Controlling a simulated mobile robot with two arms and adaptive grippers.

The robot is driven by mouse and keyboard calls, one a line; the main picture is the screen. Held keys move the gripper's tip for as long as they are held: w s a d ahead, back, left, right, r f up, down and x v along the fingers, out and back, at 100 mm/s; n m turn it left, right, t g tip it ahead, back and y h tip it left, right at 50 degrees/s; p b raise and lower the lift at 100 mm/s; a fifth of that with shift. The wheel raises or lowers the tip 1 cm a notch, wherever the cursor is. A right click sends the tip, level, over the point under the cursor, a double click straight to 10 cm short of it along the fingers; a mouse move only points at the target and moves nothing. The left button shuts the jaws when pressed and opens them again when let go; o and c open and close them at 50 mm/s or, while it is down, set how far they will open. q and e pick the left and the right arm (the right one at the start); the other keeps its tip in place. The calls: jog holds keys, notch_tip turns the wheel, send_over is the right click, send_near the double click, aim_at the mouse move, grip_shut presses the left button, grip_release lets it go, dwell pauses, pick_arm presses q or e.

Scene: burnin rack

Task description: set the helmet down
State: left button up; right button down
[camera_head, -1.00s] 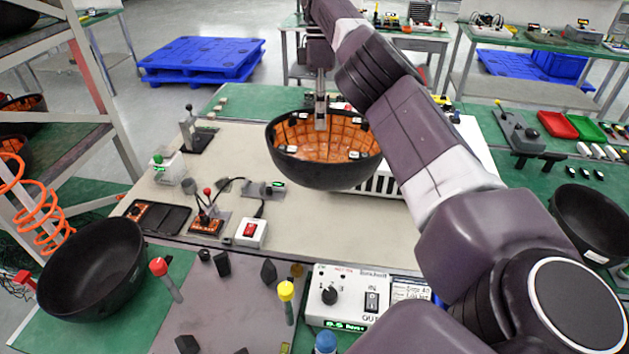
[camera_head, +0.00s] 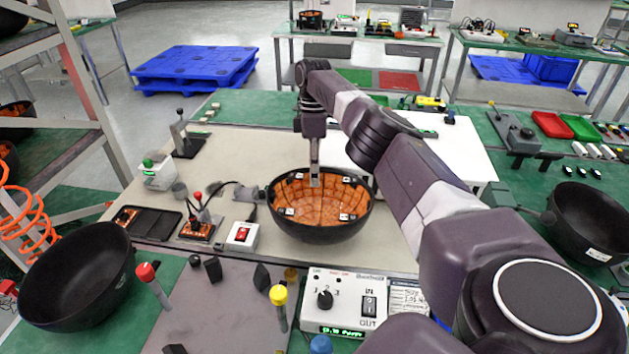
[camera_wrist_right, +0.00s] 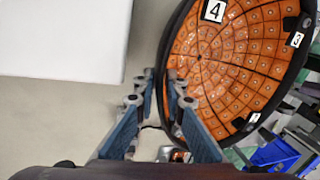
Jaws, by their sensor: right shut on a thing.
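The helmet (camera_head: 322,226) is a black bowl-shaped shell with an orange tiled inside and small white number labels. It is open side up over the middle of the beige mat (camera_head: 240,150); I cannot tell whether its bottom touches the mat. My right gripper (camera_head: 315,180) points down at its far rim. In the right wrist view, the fingers (camera_wrist_right: 164,82) are on either side of the rim of the helmet (camera_wrist_right: 235,70), shut on it. My left gripper is not in view.
A red-switch box (camera_head: 242,236) and a joystick unit (camera_head: 198,228) stand just left of the helmet. A white control box (camera_head: 345,299) is in front. Black empty shells sit at the left (camera_head: 80,278) and right (camera_head: 590,222). A white panel (camera_head: 455,155) lies behind my right arm.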

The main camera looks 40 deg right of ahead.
jog(key=shift+x, duration=1.1)
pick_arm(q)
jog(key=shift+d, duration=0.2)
pick_arm(e)
jog(key=shift+w+d+f, duration=0.15)
jog(key=shift+w, duration=0.1)
jog(key=shift+f, duration=0.15)
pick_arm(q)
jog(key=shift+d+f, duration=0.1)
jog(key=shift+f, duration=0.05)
pick_arm(e)
jog(key=c, duration=2.3)
grip_release()
jog(key=shift+o, duration=0.2)
